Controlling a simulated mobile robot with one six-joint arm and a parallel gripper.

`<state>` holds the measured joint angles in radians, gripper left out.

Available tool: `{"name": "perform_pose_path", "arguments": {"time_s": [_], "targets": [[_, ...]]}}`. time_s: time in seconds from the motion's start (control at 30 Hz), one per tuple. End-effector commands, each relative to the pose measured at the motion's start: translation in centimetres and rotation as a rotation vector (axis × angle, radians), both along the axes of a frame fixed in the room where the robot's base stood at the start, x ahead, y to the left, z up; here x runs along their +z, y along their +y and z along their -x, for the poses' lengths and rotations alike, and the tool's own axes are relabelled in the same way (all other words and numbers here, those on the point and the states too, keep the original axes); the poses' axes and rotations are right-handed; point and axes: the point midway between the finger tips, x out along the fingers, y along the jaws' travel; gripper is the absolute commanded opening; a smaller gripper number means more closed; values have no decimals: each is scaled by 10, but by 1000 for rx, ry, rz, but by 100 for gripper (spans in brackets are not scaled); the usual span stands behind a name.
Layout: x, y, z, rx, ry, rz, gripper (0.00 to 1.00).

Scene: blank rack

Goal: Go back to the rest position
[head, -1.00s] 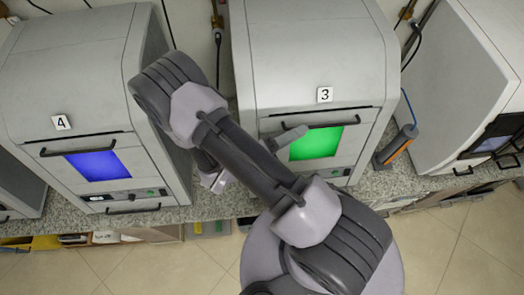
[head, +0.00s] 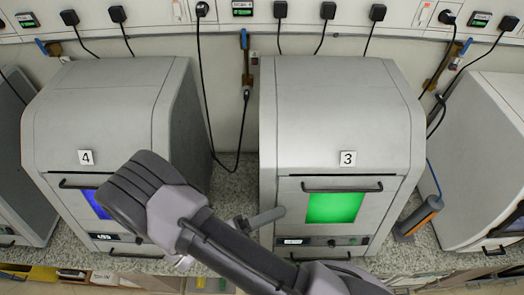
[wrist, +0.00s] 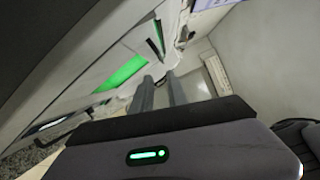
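My arm reaches across the lower middle of the head view, its elbow in front of machine 4. My gripper (head: 266,217) shows partly behind the forearm, with a grey finger pointing right in front of machine 3 at the left of its green window. In the wrist view my gripper (wrist: 159,80) has its two grey fingers apart, with a gap between them and nothing seen held. Most of the gripper is hidden by the arm in the head view.
Machine 3 (head: 340,110) has a lit green window and a handle. Machine 4 (head: 95,110) has a blue window partly hidden by my arm. An orange-and-grey tool (head: 418,218) stands on the granite counter to the right of machine 3. Cables hang on the wall behind.

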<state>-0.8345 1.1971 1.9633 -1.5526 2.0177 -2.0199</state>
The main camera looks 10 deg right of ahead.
Motion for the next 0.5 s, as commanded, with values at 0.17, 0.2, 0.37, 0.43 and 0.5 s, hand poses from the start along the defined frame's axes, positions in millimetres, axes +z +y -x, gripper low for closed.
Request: {"name": "perform_pose_path", "arguments": {"time_s": [0.17, 0.2, 0.37, 0.43, 0.5], "targets": [[-11, -10, 4, -144, -188, -151, 19], [-16, -15, 9, -240, -314, -238, 19], [-47, -28, 43, -779, -979, -565, 19], [-61, -24, 55, -1051, -1290, -657, 19], [-75, -16, 63, -1351, -1600, -714, 19]]}}
